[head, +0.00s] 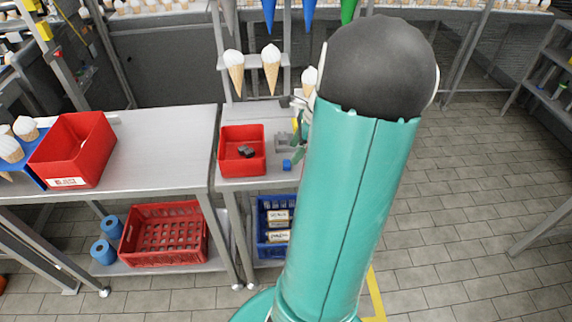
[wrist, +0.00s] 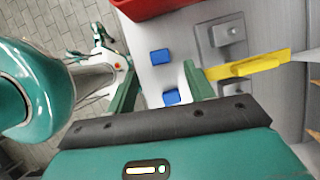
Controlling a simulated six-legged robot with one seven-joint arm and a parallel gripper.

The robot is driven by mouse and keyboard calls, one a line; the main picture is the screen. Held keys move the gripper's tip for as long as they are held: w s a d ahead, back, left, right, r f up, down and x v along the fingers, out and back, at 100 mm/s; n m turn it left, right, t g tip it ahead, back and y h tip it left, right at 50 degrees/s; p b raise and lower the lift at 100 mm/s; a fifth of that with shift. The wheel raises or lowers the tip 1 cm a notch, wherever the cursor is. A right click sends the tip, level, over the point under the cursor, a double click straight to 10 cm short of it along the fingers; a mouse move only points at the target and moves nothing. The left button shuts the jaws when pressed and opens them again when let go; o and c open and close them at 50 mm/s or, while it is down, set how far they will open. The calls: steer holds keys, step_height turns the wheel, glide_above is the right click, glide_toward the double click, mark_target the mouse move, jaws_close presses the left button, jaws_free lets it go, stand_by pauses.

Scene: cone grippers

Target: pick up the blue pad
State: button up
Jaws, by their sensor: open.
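Two small blue pads show in the wrist view. One blue pad (wrist: 160,57) lies on the light grey table top, beyond my fingertips. Another blue pad (wrist: 171,97) shows between my fingers, close to the dark edge of my palm. My gripper (wrist: 158,78) is open, with its two green fingers apart and the table top visible between them. In the head view one blue pad (head: 287,165) shows at the table's right part, beside a green finger. Most of my gripper is hidden behind my teal arm there. I cannot tell whether a finger touches a pad.
A red bin (head: 224,161) with dark pieces stands left of the pad. A grey fixture (wrist: 222,32) and a yellow strip (wrist: 262,63) lie to the right in the wrist view. Cones (head: 271,68) hang behind. A blue crate (head: 264,230) sits below.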

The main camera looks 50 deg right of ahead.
mark_target(287, 162)
steer(key=x, duration=0.5)
steer(key=shift+w+f, duration=0.1)
steer(key=c, duration=1)
